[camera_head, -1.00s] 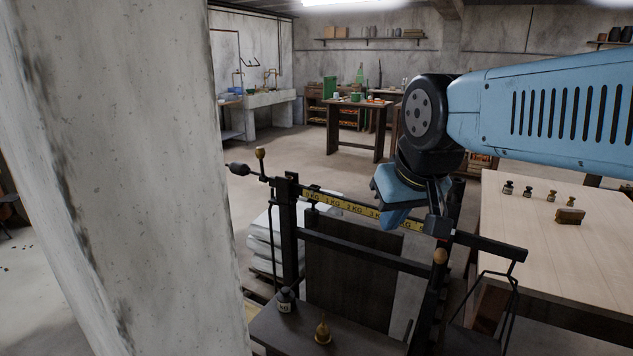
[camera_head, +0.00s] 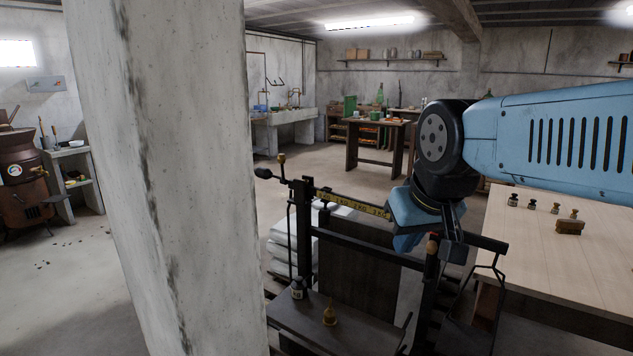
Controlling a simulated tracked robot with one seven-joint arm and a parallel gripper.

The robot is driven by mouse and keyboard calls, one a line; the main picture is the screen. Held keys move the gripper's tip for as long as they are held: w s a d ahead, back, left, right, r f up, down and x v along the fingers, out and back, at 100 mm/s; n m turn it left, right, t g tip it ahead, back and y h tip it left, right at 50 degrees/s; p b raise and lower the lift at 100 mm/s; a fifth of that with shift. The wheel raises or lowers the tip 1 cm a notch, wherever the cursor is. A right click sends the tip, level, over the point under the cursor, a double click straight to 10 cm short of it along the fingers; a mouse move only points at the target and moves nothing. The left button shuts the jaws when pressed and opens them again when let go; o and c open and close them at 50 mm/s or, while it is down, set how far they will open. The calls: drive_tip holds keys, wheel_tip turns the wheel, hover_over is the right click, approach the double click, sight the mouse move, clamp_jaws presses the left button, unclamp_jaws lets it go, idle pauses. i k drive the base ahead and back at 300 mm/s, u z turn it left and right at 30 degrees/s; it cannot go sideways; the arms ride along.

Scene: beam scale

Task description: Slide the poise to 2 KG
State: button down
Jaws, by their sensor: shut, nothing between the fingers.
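The beam scale stands in the lower middle, with its beam (camera_head: 470,237) sloping down to the right. A yellow strip with KG marks (camera_head: 362,205) runs along the beam; 2 KG and 3 KG can be made out, but the rest is small or covered. My gripper (camera_head: 413,238) is shut and empty, over the beam just right of the 3 KG mark. A dark block (camera_head: 455,252) at the beam, right beside my gripper, may be the poise; I cannot tell whether they touch. My gripper hides part of the strip and beam.
A concrete pillar (camera_head: 170,190) fills the near left. A wooden table (camera_head: 570,240) with small weights stands close on the right. Open floor (camera_head: 330,165) lies behind.

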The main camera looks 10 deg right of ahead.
sight(324, 215)
drive_tip(key=u, duration=0.1)
drive_tip(key=i, duration=0.9)
drive_tip(key=z, duration=0.1)
